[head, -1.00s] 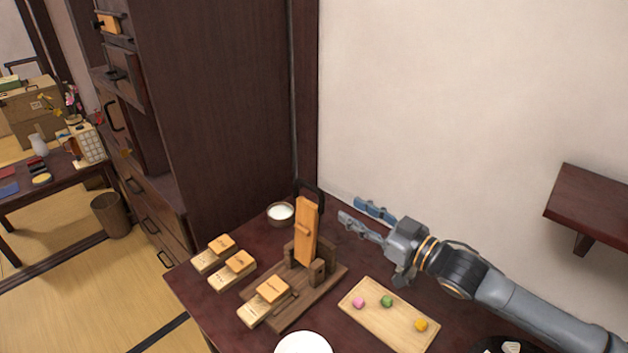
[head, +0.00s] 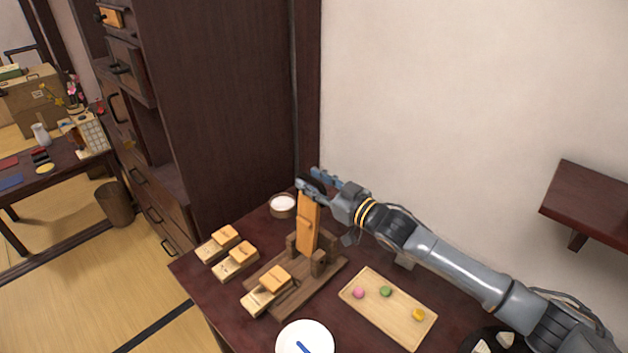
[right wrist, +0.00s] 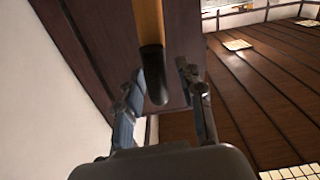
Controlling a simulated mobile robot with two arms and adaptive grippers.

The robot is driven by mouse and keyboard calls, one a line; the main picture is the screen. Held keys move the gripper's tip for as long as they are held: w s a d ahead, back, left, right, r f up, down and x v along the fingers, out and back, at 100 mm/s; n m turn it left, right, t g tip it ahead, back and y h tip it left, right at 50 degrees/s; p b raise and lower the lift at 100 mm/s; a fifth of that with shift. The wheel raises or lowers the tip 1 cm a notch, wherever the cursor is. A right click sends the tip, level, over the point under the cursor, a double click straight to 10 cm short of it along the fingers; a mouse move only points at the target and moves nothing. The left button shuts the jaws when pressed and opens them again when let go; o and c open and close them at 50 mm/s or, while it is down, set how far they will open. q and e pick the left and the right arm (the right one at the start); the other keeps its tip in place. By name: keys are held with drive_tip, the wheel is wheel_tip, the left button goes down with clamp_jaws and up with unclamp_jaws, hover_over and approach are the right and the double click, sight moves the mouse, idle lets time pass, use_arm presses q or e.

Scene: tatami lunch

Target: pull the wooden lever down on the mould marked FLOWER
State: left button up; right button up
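The wooden lever (head: 307,228) stands upright on a dark wooden press (head: 330,270) on the table. In the right wrist view the lever (right wrist: 149,18) ends in a black handle (right wrist: 154,78). My right gripper (head: 312,183) is at the top of the lever. In the wrist view its fingers (right wrist: 160,92) are apart, one on each side of the handle, with gaps showing. A mould with an orange-brown lid (head: 276,279) lies at the front of the press; two similar moulds (head: 225,238) (head: 242,254) lie to the left. Their markings are too small to read. My left gripper is not in view.
A small white-filled bowl (head: 282,204) stands behind the press. A wooden tray (head: 393,322) with pink, green and yellow pieces lies to the right. A white plate (head: 296,332) is at the front. A tall dark cabinet (head: 225,100) stands at the left.

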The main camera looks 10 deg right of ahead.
drive_tip(key=shift+c, duration=0.6)
clamp_jaws()
drive_tip(key=shift+a, duration=0.1)
